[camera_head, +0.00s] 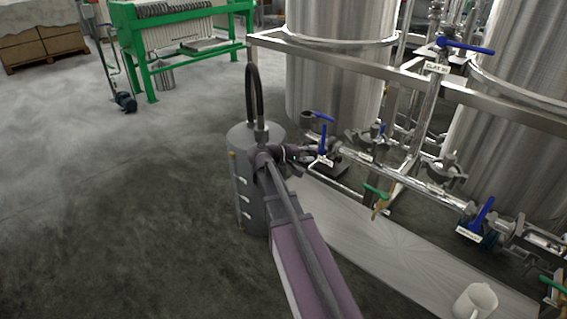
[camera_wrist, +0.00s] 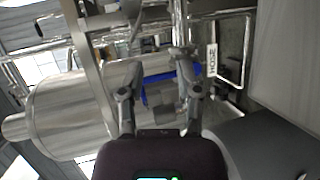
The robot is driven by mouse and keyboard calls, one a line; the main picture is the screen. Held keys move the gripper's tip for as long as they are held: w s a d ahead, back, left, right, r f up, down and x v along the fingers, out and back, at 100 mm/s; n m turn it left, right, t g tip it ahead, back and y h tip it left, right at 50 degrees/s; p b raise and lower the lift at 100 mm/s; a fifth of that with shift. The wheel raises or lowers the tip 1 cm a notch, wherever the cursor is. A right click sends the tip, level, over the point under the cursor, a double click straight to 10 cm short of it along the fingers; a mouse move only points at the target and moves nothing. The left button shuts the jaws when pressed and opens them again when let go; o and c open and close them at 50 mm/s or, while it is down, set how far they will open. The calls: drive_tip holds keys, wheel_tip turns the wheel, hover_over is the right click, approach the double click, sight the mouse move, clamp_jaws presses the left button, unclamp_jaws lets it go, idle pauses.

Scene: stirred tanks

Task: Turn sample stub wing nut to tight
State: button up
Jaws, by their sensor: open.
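My gripper (camera_head: 303,153) is at the pipe run in front of the left tank, beside a blue-handled valve (camera_head: 323,139). In the wrist view my gripper (camera_wrist: 160,98) has its two fingers spread. A blue part (camera_wrist: 158,88) and a grey fitting show between and beyond the fingers; I cannot tell whether they touch. No wing nut can be picked out for certain as the sample stub's. Clamp fittings with small protruding parts sit along the pipe, one (camera_head: 368,142) right of my gripper and another (camera_head: 446,170) farther right.
A grey cylinder with a black hose (camera_head: 253,185) stands close behind my arm. A steel frame rail (camera_head: 340,62) crosses above the pipes. A HOSE tag (camera_wrist: 212,60) hangs near the fingers. A white jug (camera_head: 475,300) stands on the pale platform.

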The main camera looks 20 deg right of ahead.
drive_tip(key=s+a+r+y+p, duration=0.1)
drive_tip(key=s+a+y+p, duration=0.2)
drive_tip(key=a+p, duration=0.3)
drive_tip(key=s+a+r+y+p, duration=0.2)
drive_tip(key=s+a+y+p, duration=0.2)
drive_tip(key=a+p, duration=0.3)
drive_tip(key=shift+s+a+r+y+p, duration=0.15)
drive_tip(key=shift+s+r+y+p, duration=0.25)
drive_tip(key=shift+y, duration=0.4)
drive_tip(key=shift+w+f, duration=0.1)
drive_tip(key=shift+f, duration=0.1)
drive_tip(key=s+a+f+y, duration=0.1)
drive_tip(key=s+a+y, duration=0.2)
drive_tip(key=a, duration=0.3)
drive_tip(key=s+a+f+y, duration=0.1)
drive_tip(key=s+a+y, duration=0.2)
drive_tip(key=a, duration=0.4)
drive_tip(key=shift+s+f, duration=0.35)
drive_tip(key=shift+f, duration=0.05)
drive_tip(key=shift+o, duration=0.9)
drive_tip(key=shift+a, duration=0.1)
drive_tip(key=shift+s, duration=0.2)
